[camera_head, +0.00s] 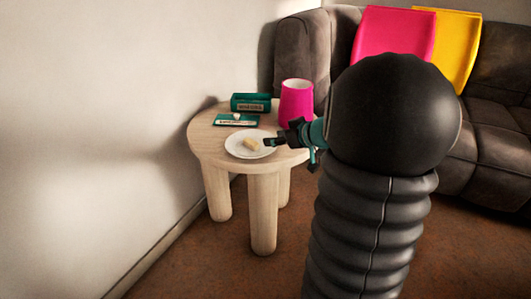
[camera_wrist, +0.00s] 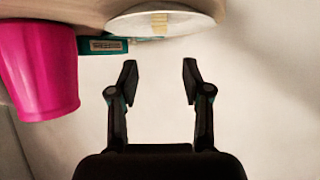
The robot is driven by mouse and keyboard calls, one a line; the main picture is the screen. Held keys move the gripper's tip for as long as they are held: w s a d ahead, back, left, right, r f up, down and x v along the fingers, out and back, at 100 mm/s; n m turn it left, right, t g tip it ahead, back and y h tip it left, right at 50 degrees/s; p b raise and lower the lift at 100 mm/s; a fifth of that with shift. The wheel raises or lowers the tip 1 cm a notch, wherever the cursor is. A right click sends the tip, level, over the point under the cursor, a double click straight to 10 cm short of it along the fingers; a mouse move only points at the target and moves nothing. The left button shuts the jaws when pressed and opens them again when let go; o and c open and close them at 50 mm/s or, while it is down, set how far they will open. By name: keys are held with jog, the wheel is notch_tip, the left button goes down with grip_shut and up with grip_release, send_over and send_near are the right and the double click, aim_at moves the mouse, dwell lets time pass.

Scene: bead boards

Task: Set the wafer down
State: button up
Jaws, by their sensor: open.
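A small pale yellow wafer (camera_head: 252,144) lies on a white plate (camera_head: 234,147) on the round wooden table (camera_head: 205,145). In the wrist view the wafer (camera_wrist: 160,24) shows on the plate (camera_wrist: 190,20) at the top edge. My gripper (camera_head: 268,141) comes in from the right beside the plate in the head view. In the wrist view my gripper (camera_wrist: 158,82) has its two fingers apart, with nothing between them. The wafer is apart from the fingers there.
A pink cup (camera_head: 296,103) stands close behind my gripper. A teal box (camera_head: 251,102) and a flat teal packet (camera_head: 236,120) with a small white item on it are at the back of the table. A wall is at left, a sofa (camera_head: 300,50) behind.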

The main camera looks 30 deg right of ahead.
jog(key=s+a+r+m+h, duration=0.45)
jog(key=r+h, duration=0.35)
jog(key=r, duration=0.2)
jog(key=s+a+f+g+y, duration=0.2)
jog(key=s+a+f+g, duration=0.1)
jog(key=s+a, duration=0.6)
jog(key=s+a+f+n+g+y, duration=0.1)
jog(key=s+a+f, duration=0.5)
jog(key=s, duration=0.8)
jog(key=a+g+y, duration=0.1)
jog(key=a+g, duration=0.1)
jog(key=a, duration=0.1)
jog(key=shift+a+y, duration=0.2)
jog(key=shift+y, duration=0.2)
